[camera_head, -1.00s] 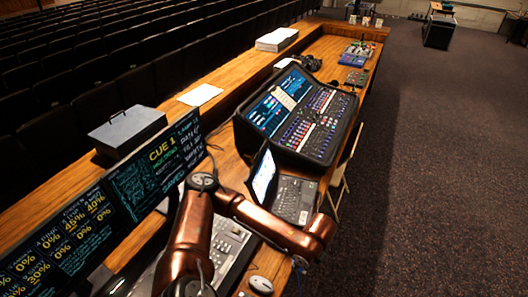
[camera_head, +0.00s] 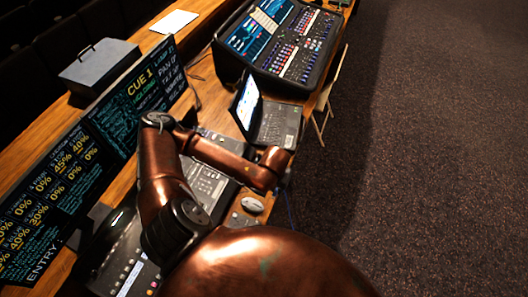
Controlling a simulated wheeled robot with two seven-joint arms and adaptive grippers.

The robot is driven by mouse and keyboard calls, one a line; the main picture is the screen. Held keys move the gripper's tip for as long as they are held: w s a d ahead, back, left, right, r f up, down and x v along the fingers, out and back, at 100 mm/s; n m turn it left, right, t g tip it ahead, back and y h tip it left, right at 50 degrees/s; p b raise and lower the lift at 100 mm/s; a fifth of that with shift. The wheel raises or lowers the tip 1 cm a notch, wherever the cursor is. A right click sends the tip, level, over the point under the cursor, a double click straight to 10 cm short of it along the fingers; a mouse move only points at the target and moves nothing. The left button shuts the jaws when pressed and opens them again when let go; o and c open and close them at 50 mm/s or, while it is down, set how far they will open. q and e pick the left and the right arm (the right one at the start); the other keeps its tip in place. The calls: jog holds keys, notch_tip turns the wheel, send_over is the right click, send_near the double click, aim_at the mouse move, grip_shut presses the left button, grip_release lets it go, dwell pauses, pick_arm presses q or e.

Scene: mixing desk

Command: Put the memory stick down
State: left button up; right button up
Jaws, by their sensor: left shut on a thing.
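My left arm is copper and reaches over the desk, bending at the elbow and running right to the wrist. My left gripper (camera_head: 277,187) shows only as a small dark part below the wrist, at the desk's right edge near the white mouse. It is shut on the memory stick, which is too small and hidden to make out. My right gripper is not in view.
The laptop (camera_head: 273,125) stands open just behind the wrist. The white mouse (camera_head: 252,204) lies in front of it. A mixing console (camera_head: 283,45) is farther back, a lighting desk (camera_head: 203,187) lies under my arm, and wide monitors (camera_head: 75,180) stand left. Carpet is at right.

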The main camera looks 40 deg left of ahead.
pick_arm(q)
jog(key=w+a+f, duration=0.2)
jog(key=a, duration=0.1)
jog(key=w+a+f, duration=0.2)
jog(key=a+f, duration=0.1)
jog(key=w+a+f+p, duration=0.1)
jog(key=w+a+f, duration=0.1)
jog(key=a+f, duration=0.1)
jog(key=shift+w+a, duration=0.1)
jog(key=shift+w, duration=0.25)
jog(key=shift+w+a+f, duration=0.25)
jog(key=shift+a+f, duration=0.05)
jog(key=shift+f, duration=0.1)
notch_tip(320, 180, down, 4)
jog(key=shift+w+a+r, duration=0.1)
jog(key=shift+a+r, duration=0.05)
jog(key=shift+r, duration=0.1)
jog(key=shift+f, duration=0.15)
jog(key=shift+f, duration=0.35)
jog(key=o, duration=0.7)
jog(key=shift+o, duration=0.2)
